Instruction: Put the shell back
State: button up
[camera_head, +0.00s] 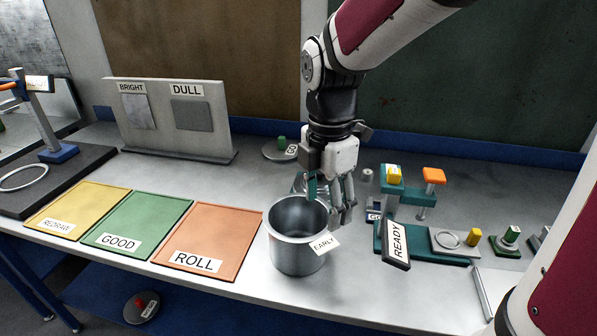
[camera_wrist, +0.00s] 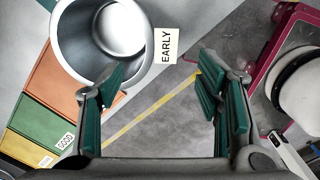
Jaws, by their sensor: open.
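The shell (camera_head: 297,250), an open-topped silver metal cup, stands upright near the table's front edge, right of the orange tray. A white EARLY tag (camera_head: 324,243) sticks out from its right side. In the wrist view the shell (camera_wrist: 72,45) is at top left, its shiny inside visible and empty. My gripper (camera_head: 330,203) is open and empty, pointing down by the shell's back right rim. In the wrist view the left finger of my gripper (camera_wrist: 158,85) overlaps the shell's lower rim; I cannot tell whether they touch. The other finger is clear of it.
Yellow REDRAW (camera_head: 78,211), green GOOD (camera_head: 146,224) and orange ROLL (camera_head: 213,242) trays lie empty at left. A BRIGHT/DULL panel (camera_head: 205,143) stands behind them. A teal fixture (camera_head: 393,212) with a READY sign (camera_head: 396,246) is at right. A round disc (camera_head: 272,155) lies behind.

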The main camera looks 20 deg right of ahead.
jog(key=s+r+m+t, duration=0.2)
jog(key=s+m, duration=0.4)
jog(key=m, duration=0.4)
jog(key=s+a+r+m+t, duration=0.1)
jog(key=s+r+m, duration=0.4)
jog(key=m, duration=0.5)
jog(key=shift+s+a+t, duration=0.25)
jog(key=shift+s+t, duration=0.65)
jog(key=shift+s, duration=0.15)
jog(key=shift+r, duration=0.1)
